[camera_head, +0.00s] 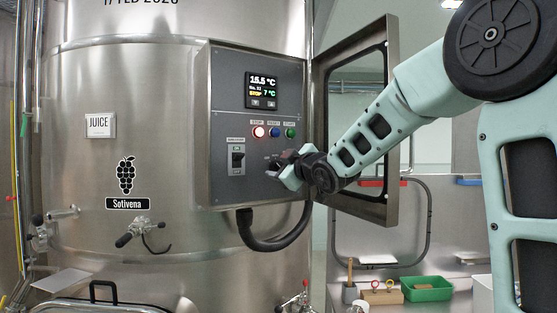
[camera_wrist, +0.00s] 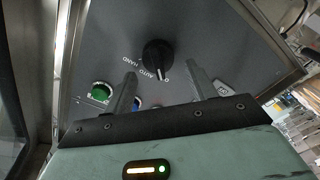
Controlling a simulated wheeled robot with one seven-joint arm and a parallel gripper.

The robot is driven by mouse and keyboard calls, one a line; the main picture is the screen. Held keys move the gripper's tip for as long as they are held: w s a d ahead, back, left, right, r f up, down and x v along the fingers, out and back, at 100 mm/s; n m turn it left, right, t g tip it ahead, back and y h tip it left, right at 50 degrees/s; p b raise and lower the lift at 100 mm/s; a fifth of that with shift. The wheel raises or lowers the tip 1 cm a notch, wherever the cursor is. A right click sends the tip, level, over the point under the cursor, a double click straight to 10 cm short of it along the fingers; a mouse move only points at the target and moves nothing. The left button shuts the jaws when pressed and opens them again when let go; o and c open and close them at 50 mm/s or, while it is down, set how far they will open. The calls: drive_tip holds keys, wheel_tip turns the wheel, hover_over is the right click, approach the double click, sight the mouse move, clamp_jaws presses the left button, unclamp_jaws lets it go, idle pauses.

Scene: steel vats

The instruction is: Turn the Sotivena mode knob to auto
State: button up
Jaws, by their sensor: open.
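The Sotivena mode knob (camera_wrist: 157,54) is round and black, on the grey panel face in the wrist view. Its white pointer line points down in that picture, close to the AUTO and 0 marks; I cannot tell exactly which it meets. HAND is printed further left. My gripper (camera_wrist: 161,72) is open, with one finger on each side below the knob and nothing between them. In the head view my gripper (camera_head: 272,168) is at the lower right of the control panel (camera_head: 222,100) and hides the knob. The steel vat (camera_head: 90,170) bears the Sotivena label.
The panel's door (camera_head: 392,150) stands open to the right, close to my arm. A red lamp (camera_head: 258,132), blue button (camera_head: 274,132), green button (camera_head: 290,132) and a main switch (camera_head: 237,158) share the panel. A thick cable (camera_head: 270,243) loops below.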

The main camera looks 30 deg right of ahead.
drive_tip(key=shift+w, duration=0.65)
drive_tip(key=c, duration=1)
drive_tip(key=shift+o, duration=0.2)
drive_tip(key=shift+m, duration=0.3)
drive_tip(key=m, duration=0.3)
drive_tip(key=shift+d+r+b, duration=0.1)
drive_tip(key=shift+d+b, duration=0.1)
drive_tip(key=shift+b, duration=0.15)
drive_tip(key=shift+d+r+m+p, duration=0.1)
drive_tip(key=shift+d+m+p, duration=0.05)
drive_tip(key=shift+m, duration=1.15)
drive_tip(key=shift+d+m+p, duration=0.1)
drive_tip(key=shift+m+p, duration=0.05)
drive_tip(key=shift+m, duration=1.15)
